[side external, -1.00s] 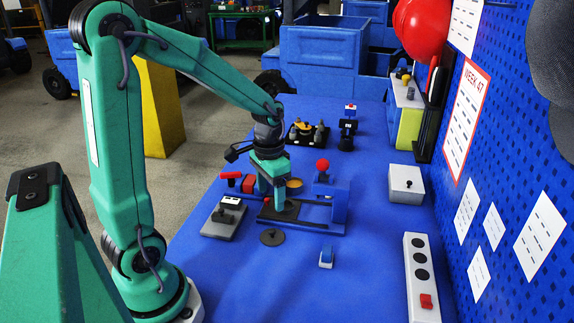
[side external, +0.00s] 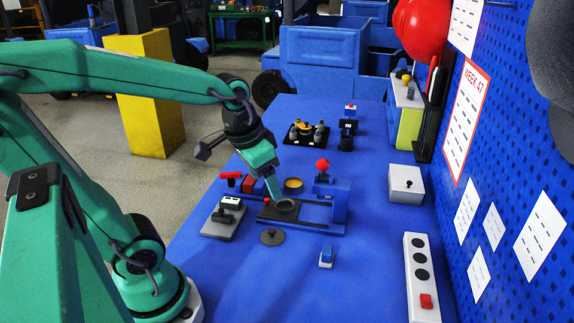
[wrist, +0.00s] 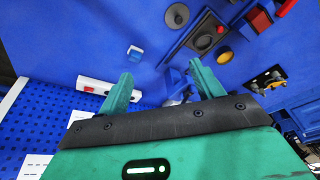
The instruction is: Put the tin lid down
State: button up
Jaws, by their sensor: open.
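A dark grey disc with a small centre knob (side external: 271,237), which looks like the tin lid, lies flat on the blue table in front of the fixture; it also shows in the wrist view (wrist: 177,15). A second round grey piece (side external: 285,205) sits on the fixture's dark plate; I cannot tell if it is a lid. A tan round tin (side external: 293,184) stands just behind it, and shows as a yellow round in the wrist view (wrist: 224,57). My gripper (side external: 273,190) is tilted over the dark plate. Its jaws (wrist: 160,72) are apart with nothing between them.
The blue fixture (side external: 340,205) carries a red ball knob (side external: 322,164). A grey block with a switch (side external: 224,220) stands left, a small blue switch (side external: 327,257) in front. A white box (side external: 406,184) and power strip (side external: 421,275) line the right.

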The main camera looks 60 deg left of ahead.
jog(key=s+d+r+t, duration=0.2)
jog(key=s+d+r, duration=0.1)
jog(key=s, duration=0.1)
jog(key=shift+s, duration=0.2)
jog(key=shift+r, duration=0.1)
jog(key=o, duration=0.7)
jog(key=shift+w+r, duration=0.1)
jog(key=shift+o, duration=0.2)
jog(key=w+a+r+n+g, duration=0.1)
jog(key=w+a+r+n, duration=0.15)
jog(key=w, duration=0.65)
jog(key=w+a+r+n+g, duration=0.2)
jog(key=w+a, duration=0.1)
jog(key=w, duration=0.6)
jog(key=w+a+f+n+g, duration=0.1)
jog(key=w+a+f+n, duration=0.1)
jog(key=w+a+f, duration=0.2)
jog(key=w+a+f+n+g, duration=0.1)
jog(key=w+a+f, duration=0.4)
jog(key=w, duration=0.5)
jog(key=shift+a+f+n, duration=0.15)
jog(key=shift+a+n, duration=0.4)
jog(key=shift+n, duration=0.2)
jog(key=shift+f, duration=0.1)
